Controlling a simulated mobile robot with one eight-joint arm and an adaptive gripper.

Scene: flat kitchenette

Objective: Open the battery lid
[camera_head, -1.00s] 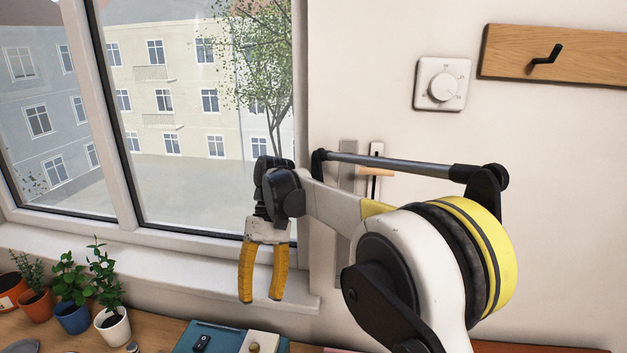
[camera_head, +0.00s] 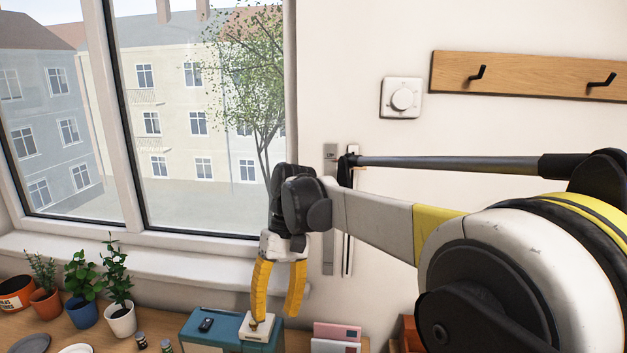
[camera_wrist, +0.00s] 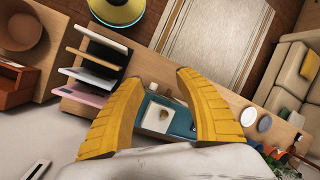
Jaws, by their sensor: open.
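A small white block with a brass knob (camera_head: 258,326) sits on the right part of a teal box (camera_head: 226,319) on the table. I take the block to be the battery lid, but cannot be sure. A small black device (camera_head: 206,325) lies on the teal box to its left. My gripper (camera_head: 273,314) is open and empty, with its yellow fingers pointing down above the block. One finger partly overlaps the block in the head view. In the wrist view the white block (camera_wrist: 157,118) and part of the teal box (camera_wrist: 182,125) show between the spread fingers (camera_wrist: 162,80).
Several potted plants (camera_head: 122,318) and small jars (camera_head: 141,341) stand left of the teal box. A file rack with pink and white sheets (camera_head: 337,331) stands to its right. The window sill (camera_head: 150,266) runs behind the table.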

